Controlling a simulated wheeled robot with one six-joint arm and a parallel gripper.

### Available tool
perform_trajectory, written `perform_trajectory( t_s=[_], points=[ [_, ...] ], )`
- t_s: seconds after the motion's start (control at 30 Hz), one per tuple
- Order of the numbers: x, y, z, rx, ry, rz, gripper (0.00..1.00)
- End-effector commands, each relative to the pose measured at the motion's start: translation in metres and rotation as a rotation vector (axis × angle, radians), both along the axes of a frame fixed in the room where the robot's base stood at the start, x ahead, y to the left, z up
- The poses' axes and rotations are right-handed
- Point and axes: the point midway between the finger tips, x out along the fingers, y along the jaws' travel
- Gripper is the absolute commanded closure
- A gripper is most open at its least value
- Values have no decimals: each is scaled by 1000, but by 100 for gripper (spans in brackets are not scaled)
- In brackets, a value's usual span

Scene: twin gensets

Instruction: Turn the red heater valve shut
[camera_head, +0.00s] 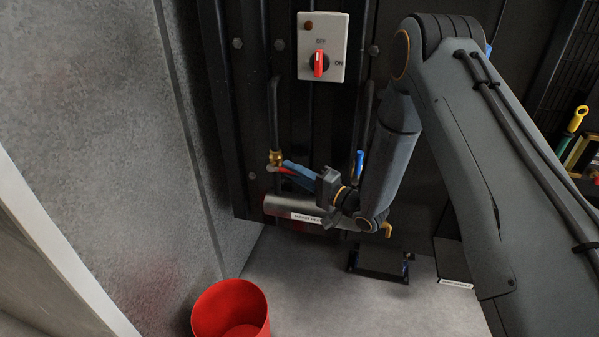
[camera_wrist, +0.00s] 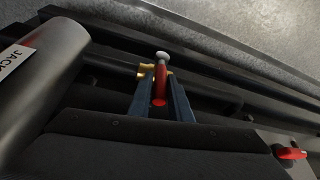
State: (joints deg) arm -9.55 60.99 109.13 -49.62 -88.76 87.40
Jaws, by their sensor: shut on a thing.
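The red heater valve handle (camera_head: 283,170) shows beside its brass body (camera_head: 275,157), at the lower end of a dark hose. My gripper (camera_head: 287,166) reaches it from the right with its blue fingers. In the wrist view the red handle (camera_wrist: 160,80) lies between the two fingers of my gripper (camera_wrist: 158,83), which is shut on it. A pale round end of the handle shows beyond the fingertips. The fingers hide part of the handle in the head view. The silver jacket heater cylinder (camera_head: 283,206) lies just below; its label is partly covered by my gripper.
A switch box (camera_head: 336,67) with a red knob is above. A blue-handled valve (camera_head: 359,163) stands close behind my wrist, at the right. A red bucket (camera_head: 231,312) is on the floor. A grey wall (camera_head: 100,110) bounds the left side.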

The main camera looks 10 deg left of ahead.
Motion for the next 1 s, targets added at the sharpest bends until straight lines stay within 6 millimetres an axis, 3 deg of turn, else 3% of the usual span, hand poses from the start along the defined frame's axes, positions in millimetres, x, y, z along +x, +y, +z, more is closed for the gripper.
perform_trajectory(
  t_s=[0.2, 0.23, 0.33, 0.67, 1.0],
  points=[
    [0, 0, 0, 0, 2, 0, 100],
    [0, -1, -1, 0, 2, 0, 81],
    [0, -1, -1, 0, 2, 0, 64],
    [-1, -3, -1, -1, 2, -1, 64],
    [-24, -45, -7, -1, 5, -3, 64]
  ],
)
